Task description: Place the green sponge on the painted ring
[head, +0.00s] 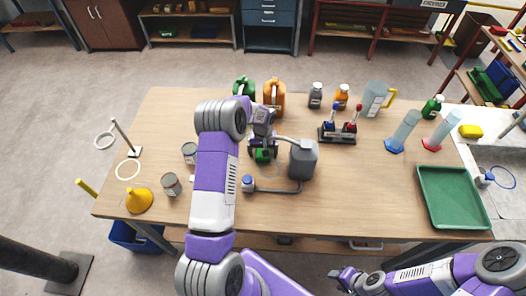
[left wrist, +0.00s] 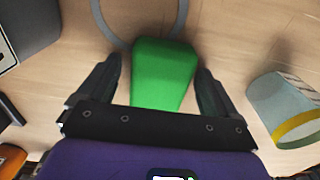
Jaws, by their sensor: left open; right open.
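The green sponge (left wrist: 165,72) sits between the two fingers of my left gripper (left wrist: 160,88) in the left wrist view, with a gap on each side. In the head view the sponge (head: 262,155) shows just below my left gripper (head: 263,144), which is open. A grey painted ring (left wrist: 103,27) on the wood lies at the sponge's far end in the wrist view, and the sponge hides part of it. Its faint outline (head: 268,176) shows in the head view. Whether the sponge touches the table is unclear. My right gripper (head: 345,276) is open and empty at the lower right.
A grey box (head: 302,158) with a hose stands right of the sponge. Cans (head: 171,185) and a yellow funnel (head: 139,200) stand left. Green (head: 244,87) and orange (head: 274,94) jugs stand behind. A green tray (head: 453,197) lies right; the table's front middle is clear.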

